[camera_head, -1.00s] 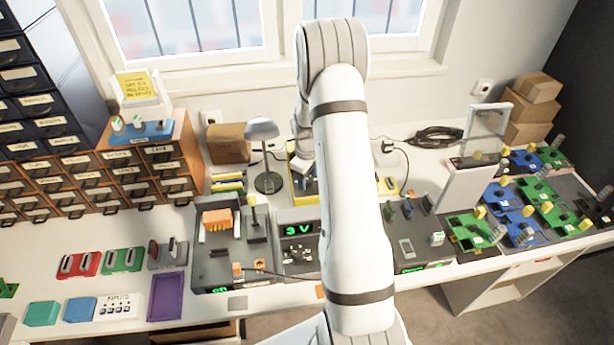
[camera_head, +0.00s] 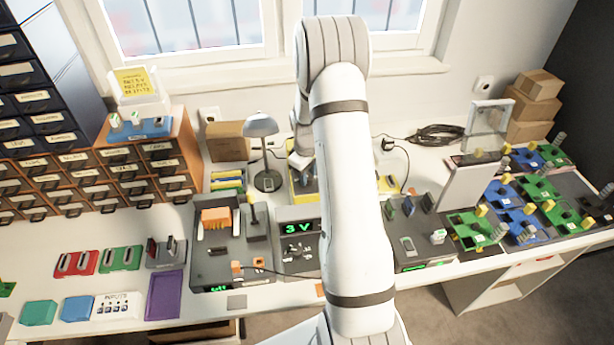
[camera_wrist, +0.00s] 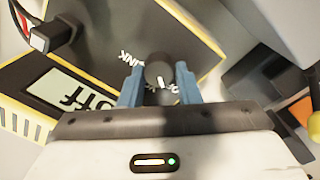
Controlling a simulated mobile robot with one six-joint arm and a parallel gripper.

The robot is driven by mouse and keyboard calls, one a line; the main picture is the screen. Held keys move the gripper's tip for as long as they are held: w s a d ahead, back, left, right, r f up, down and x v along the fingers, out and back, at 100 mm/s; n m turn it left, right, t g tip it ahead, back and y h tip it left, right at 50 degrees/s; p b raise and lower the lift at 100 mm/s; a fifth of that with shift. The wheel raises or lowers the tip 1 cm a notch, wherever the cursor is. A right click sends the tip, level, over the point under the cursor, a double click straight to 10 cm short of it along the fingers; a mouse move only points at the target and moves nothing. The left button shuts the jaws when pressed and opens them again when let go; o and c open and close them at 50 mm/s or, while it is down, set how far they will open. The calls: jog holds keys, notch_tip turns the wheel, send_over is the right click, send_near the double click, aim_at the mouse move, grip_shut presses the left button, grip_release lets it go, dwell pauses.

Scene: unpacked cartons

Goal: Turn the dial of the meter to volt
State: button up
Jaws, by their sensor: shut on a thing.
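The meter (camera_wrist: 108,50) is a dark grey box with a yellow edge. Its grey display (camera_wrist: 68,92) reads "off", upside down in the wrist view. Its round dark dial (camera_wrist: 158,70) carries a white mark pointing down in the picture, with white lettering around it, partly hidden. My gripper (camera_wrist: 158,82) is shut on the dial, one blue finger on each side. In the head view the yellow meter (camera_head: 296,189) shows only in part behind my arm, and the fingertips are hard to make out.
A black plug with a red cable (camera_wrist: 52,36) sits at the meter's corner. In the head view a grey desk lamp (camera_head: 262,128) stands left of the meter. A unit reading "3 V" (camera_head: 297,228) lies in front. Boards (camera_head: 520,205) fill the right side.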

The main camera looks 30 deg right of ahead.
jog(key=m+b, duration=0.4)
jog(key=m, duration=0.1)
jog(key=shift+w+f, duration=0.1)
jog(key=shift+f, duration=0.05)
jog(key=m+b, duration=0.2)
jog(key=m, duration=0.3)
jog(key=shift+d, duration=0.1)
jog(key=shift+r+m+b, duration=0.2)
jog(key=shift+m+b, duration=0.1)
jog(key=o, duration=1)
jog(key=r, duration=0.7)
jog(key=shift+w+a+r+b, duration=0.1)
jog(key=shift+a+r+b, duration=0.1)
jog(key=shift+r+b, duration=0.15)
